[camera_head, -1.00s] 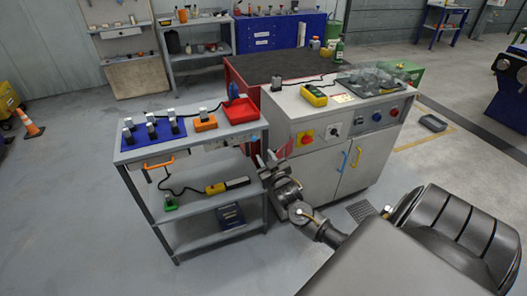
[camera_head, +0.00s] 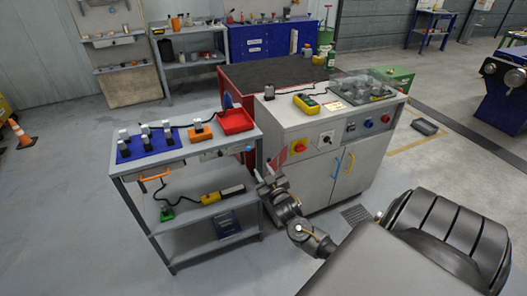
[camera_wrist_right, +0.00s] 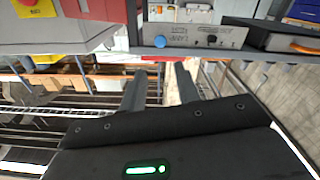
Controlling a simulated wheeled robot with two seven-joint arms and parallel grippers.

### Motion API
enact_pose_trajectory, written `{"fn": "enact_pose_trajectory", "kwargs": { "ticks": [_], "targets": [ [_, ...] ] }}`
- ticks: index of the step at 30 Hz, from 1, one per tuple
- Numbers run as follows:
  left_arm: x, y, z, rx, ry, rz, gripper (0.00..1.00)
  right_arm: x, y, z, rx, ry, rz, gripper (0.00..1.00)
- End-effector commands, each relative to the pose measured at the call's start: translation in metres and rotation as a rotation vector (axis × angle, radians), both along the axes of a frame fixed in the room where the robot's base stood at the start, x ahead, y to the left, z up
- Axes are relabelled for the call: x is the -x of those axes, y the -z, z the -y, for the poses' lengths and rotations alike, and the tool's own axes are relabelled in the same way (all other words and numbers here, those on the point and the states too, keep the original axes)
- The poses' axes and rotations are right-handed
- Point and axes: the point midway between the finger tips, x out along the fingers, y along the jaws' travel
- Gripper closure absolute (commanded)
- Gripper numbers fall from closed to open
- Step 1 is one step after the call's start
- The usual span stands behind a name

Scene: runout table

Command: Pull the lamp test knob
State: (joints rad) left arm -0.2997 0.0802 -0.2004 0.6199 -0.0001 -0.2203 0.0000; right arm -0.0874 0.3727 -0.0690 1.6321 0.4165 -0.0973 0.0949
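A small panel on the cart's front carries a blue knob (camera_wrist_right: 160,41) and a small black control (camera_wrist_right: 211,40). The panel appears upside down in the right wrist view, and its lettering is too blurred to read. The blue knob (camera_head: 248,148) also shows small in the head view, at the right end of the cart's front. My right gripper (camera_wrist_right: 160,68) is open and empty. Its two fingers stand apart, pointing toward the blue knob, with a gap between them and it. In the head view my right gripper (camera_head: 267,174) is beside the cart's right front corner. My left gripper is out of view.
The cart (camera_head: 200,254) holds a red tray (camera_head: 235,121) and a blue mat (camera_head: 137,154). A drawer with an orange handle (camera_head: 156,175) is left of the panel. The grey cabinet (camera_head: 312,186) stands close at right, with a red stop button (camera_head: 299,147). Floor left of the cart is clear.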

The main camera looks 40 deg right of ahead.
Motion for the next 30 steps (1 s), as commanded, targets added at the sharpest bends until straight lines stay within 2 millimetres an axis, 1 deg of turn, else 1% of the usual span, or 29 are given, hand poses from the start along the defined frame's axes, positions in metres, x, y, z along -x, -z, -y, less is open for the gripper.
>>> {"fn": "enact_pose_trajectory", "kwargs": {
  "ticks": [4,8,15,18,21,25,30],
  "targets": [
    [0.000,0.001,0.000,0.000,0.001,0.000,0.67,0.002,0.001,-0.001,0.000,0.000,0.000,0.68],
    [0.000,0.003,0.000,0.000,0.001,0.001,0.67,0.015,0.002,-0.005,0.000,-0.001,-0.001,0.68],
    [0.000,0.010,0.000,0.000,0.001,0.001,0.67,0.060,0.003,-0.021,-0.001,-0.002,-0.001,0.68],
    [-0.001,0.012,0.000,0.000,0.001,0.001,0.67,0.077,0.003,-0.027,-0.002,0.001,-0.001,0.68],
    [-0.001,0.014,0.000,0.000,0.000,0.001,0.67,0.090,0.002,-0.032,-0.001,-0.001,-0.001,0.68],
    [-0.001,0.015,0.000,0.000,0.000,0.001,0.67,0.100,0.001,-0.035,0.000,0.000,0.000,0.68],
    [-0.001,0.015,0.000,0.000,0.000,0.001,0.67,0.102,0.000,-0.036,0.000,0.000,0.000,0.68]
  ]
}}
